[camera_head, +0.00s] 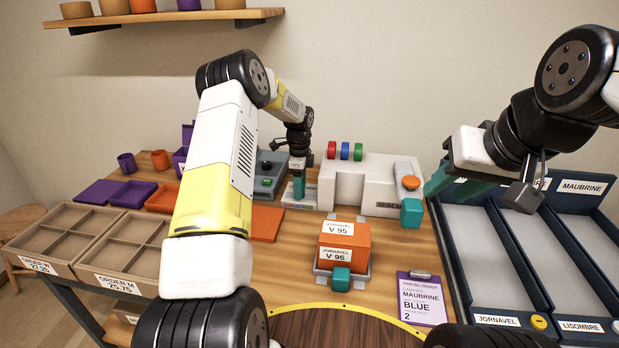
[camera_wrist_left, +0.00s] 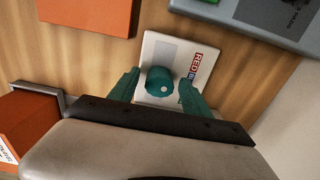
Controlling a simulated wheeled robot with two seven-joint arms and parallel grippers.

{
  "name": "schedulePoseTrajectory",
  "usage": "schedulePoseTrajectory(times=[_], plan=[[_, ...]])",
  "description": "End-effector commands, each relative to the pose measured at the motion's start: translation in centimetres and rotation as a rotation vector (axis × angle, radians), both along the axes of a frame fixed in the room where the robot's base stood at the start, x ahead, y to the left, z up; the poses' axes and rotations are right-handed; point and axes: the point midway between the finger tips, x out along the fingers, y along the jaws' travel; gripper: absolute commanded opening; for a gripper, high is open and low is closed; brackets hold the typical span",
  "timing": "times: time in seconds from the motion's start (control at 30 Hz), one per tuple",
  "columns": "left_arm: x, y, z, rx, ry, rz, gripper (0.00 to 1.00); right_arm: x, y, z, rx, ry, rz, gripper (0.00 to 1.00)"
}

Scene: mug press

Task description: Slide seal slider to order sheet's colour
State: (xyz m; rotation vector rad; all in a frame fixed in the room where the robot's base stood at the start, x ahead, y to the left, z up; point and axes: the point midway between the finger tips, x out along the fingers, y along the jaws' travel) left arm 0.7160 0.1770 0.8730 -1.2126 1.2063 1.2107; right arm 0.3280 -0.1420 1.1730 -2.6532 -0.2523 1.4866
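The seal slider's teal knob (camera_wrist_left: 160,81) stands on a white plate (camera_wrist_left: 153,52) in the left wrist view. My left gripper (camera_wrist_left: 158,82) is open, with a finger on each side of the knob and small gaps visible. In the head view the left gripper (camera_head: 298,185) is over the plate (camera_head: 300,203), left of the white press. The purple order sheet (camera_head: 422,298) reads MAUBRINE, BLUE, 2. My right gripper (camera_head: 458,186) looks open and empty, held by the blue racks.
The white press (camera_head: 350,187) with red, blue and green pieces on top stands right of the slider. A grey device (camera_head: 268,175) is behind it. An orange parcel (camera_head: 344,243) sits in front. Order trays (camera_head: 120,250) are left, dark blue racks (camera_head: 455,245) right.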

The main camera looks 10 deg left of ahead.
Motion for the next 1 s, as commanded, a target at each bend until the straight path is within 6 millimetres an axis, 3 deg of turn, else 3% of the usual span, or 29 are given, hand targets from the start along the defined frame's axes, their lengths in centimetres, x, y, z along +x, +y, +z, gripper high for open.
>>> schedulePoseTrajectory(times=[0.23,0.5,0.7,1.0], plan=[[0.0,0.0,0.7,0.0,0.0,0.0,0.56,0.0,0.0,0.0,0.0,0.0,0.0,0.36],[0.1,0.0,5.2,0.0,-0.003,0.0,0.56,0.0,0.0,0.0,0.0,0.0,0.0,0.36],[0.0,0.0,7.4,0.0,-0.001,0.0,0.56,0.0,0.0,0.0,0.0,0.0,0.0,0.36],[0.0,0.0,7.8,0.0,0.0,0.0,0.56,0.0,0.0,0.0,0.0,0.0,0.0,0.36]])
